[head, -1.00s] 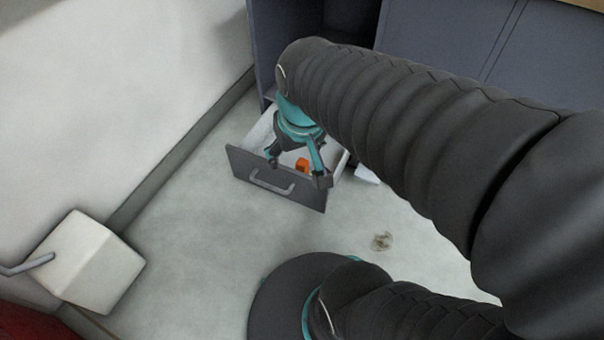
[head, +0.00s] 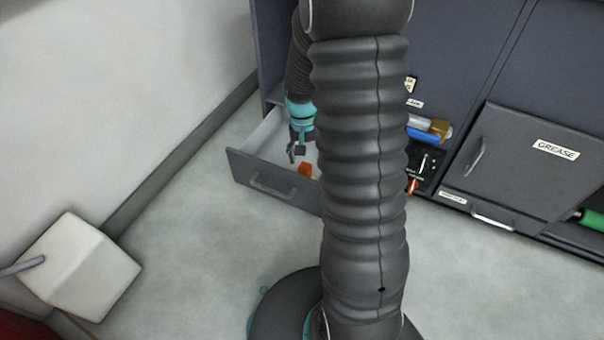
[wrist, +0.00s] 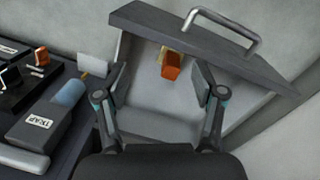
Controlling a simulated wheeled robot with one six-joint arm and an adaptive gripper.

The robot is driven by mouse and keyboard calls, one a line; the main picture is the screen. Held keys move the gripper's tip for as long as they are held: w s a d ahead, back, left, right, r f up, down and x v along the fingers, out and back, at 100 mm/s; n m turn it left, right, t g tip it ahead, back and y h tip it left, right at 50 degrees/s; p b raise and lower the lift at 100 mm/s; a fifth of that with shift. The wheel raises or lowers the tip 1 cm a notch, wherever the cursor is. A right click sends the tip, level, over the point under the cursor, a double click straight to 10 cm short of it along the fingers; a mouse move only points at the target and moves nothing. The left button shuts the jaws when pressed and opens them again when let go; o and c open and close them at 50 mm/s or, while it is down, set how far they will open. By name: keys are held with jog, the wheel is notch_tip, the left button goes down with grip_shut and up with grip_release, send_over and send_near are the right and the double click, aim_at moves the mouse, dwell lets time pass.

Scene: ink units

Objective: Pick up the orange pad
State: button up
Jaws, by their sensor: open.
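The orange pad (head: 305,170) is a small block inside the open drawer (head: 262,182), near its front panel. In the wrist view the orange pad (wrist: 172,66) lies beyond and between my fingers, with a tan strip along one side. My gripper (wrist: 158,88) is open and empty, its two fingers apart over the drawer. In the head view my gripper (head: 297,150) is above the drawer, with my arm hiding the drawer's right part. I cannot tell the exact height gap to the pad.
The drawer's grey front has a bar handle (wrist: 225,28). Cabinets with a GREASE door (head: 520,150) and a control panel stand to the right. A white box (head: 80,268) stands at the left by the wall. The floor before the drawer is clear.

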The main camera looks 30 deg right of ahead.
jog(key=w+d+f+m, duration=0.1)
jog(key=w+d+f, duration=0.1)
jog(key=w+f, duration=0.15)
jog(key=m+t, duration=0.2)
jog(key=m, duration=0.1)
send_over(305, 166)
jog(key=shift+m+h, duration=0.3)
jog(key=shift+h, duration=0.1)
jog(key=f, duration=0.2)
jog(key=f+b, duration=0.1)
jog(key=f, duration=0.5)
jog(key=shift+w+d+f, duration=0.1)
jog(key=shift+w+f, duration=0.15)
jog(key=f, duration=0.1)
jog(key=f+b, duration=0.1)
jog(key=f, duration=0.2)
jog(key=shift+s+f, duration=0.25)
jog(key=shift+w+f, duration=0.1)
jog(key=shift+f, duration=0.25)
grip_shut()
jog(key=shift+r, duration=0.1)
notch_tip(305, 166, up, 10)
jog(key=shift+f+p, duration=0.1)
jog(key=shift+p, duration=0.5)
